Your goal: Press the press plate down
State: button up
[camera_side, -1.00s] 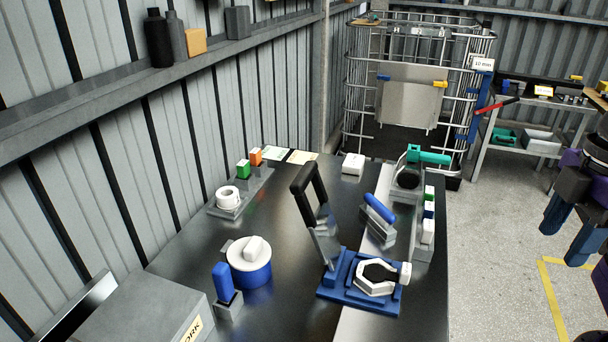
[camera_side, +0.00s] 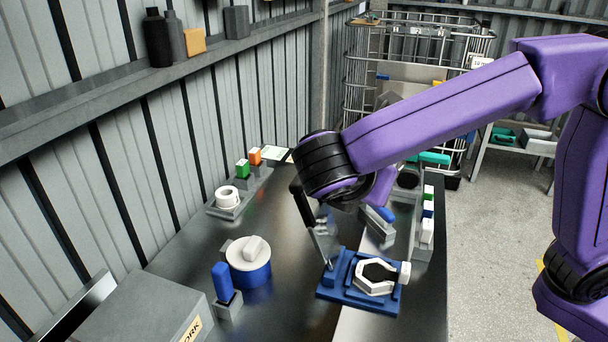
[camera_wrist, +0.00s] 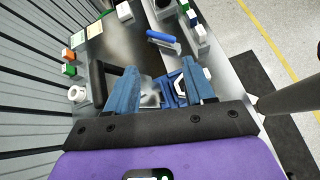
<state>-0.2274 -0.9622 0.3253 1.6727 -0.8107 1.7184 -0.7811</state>
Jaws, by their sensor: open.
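A blue fixture base (camera_side: 340,299) stands on the dark table, with a white open ring (camera_side: 362,284) on it. A hinged lever with a black handle (camera_side: 299,203) and a grey plate (camera_side: 325,243) rises upright from its left side. I cannot tell which part is the press plate. In the wrist view, my gripper (camera_wrist: 160,72) is open, its blue fingers spread above the fixture (camera_wrist: 172,82). The black handle (camera_wrist: 98,82) shows beside the left finger, and the grey plate (camera_wrist: 150,97) between the fingers. In the side view my wrist hides the handle's top and the fingers cannot be made out.
A blue-handled block (camera_side: 378,222) stands just behind the fixture. A white-lidded blue pot (camera_side: 250,262), a blue upright handle (camera_side: 222,282) and a grey box (camera_side: 145,308) stand at the left. A white roll (camera_side: 227,195) and coloured blocks stand farther back. A corrugated wall borders the left.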

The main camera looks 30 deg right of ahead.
jog(key=w+a+f+n+t+h, duration=0.15)
jog(key=a+n+t+h, duration=0.4)
jog(key=a, duration=1.05)
notch_tip(320, 180, down, 5)
jog(key=n+y, duration=0.2)
jog(key=shift+m+t+h, duration=0.25)
jog(key=x, duration=1.7)
jog(key=shift+w+d+f, duration=0.1)
jog(key=shift+d+f, duration=0.1)
jog(key=shift+d, duration=0.15)
jog(key=shift+c, duration=0.3)
grip_shut()
